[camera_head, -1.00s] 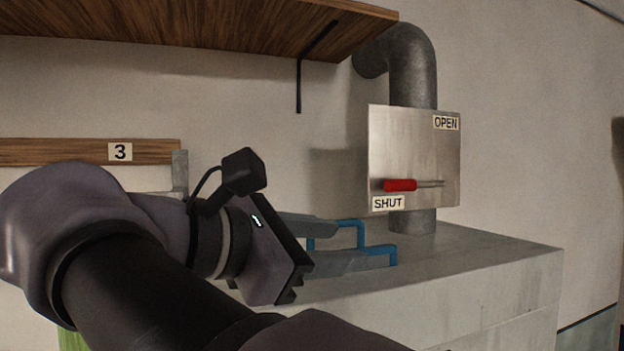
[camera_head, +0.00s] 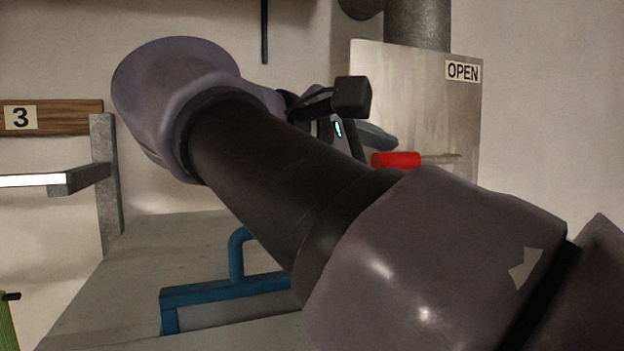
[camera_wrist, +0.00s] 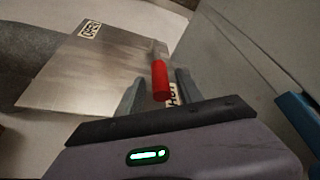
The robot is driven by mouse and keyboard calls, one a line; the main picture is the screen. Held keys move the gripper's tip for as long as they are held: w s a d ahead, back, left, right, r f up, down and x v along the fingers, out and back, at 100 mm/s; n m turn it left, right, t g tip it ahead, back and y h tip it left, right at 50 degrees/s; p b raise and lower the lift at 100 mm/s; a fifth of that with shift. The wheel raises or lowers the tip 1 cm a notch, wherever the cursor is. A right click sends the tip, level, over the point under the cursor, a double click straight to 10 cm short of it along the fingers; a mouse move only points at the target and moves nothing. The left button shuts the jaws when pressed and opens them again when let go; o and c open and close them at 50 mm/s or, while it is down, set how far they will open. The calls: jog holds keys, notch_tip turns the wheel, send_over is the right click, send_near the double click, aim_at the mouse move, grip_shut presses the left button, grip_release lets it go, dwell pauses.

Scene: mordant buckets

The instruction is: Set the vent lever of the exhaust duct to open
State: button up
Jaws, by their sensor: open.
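The vent lever has a red handle (camera_head: 396,160) on a thin metal rod and lies roughly level across a steel plate (camera_head: 415,105). The OPEN label (camera_head: 463,71) is at the plate's upper right. In the wrist view, the red handle (camera_wrist: 160,82) shows in the gap between the fingers of my open gripper (camera_wrist: 158,86), with no clear contact. The SHUT label (camera_wrist: 172,96) is partly hidden there by a finger, close to the handle. In the head view my arm hides the SHUT label and most of my gripper.
The grey exhaust pipe (camera_head: 418,24) rises behind the plate. Blue tubular rails (camera_head: 220,291) stand at the front of the grey counter (camera_head: 150,255), below my arm. A wooden board marked 3 (camera_head: 65,115) and a grey post (camera_head: 105,185) are at left.

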jog(key=shift+x, duration=1.15)
jog(key=shift+s+d, duration=0.2)
jog(key=shift+d, duration=0.25)
jog(key=shift+w+d, duration=0.1)
jog(key=shift+d, duration=0.1)
jog(key=shift+w+d+f, duration=0.2)
jog(key=shift+w+d, duration=0.1)
jog(key=shift+w, duration=0.35)
jog(key=shift+s+a, duration=0.15)
jog(key=shift+s, duration=0.05)
jog(key=shift+c, duration=0.9)
jog(key=shift+s+r, duration=0.1)
jog(key=c, duration=0.4)
grip_shut()
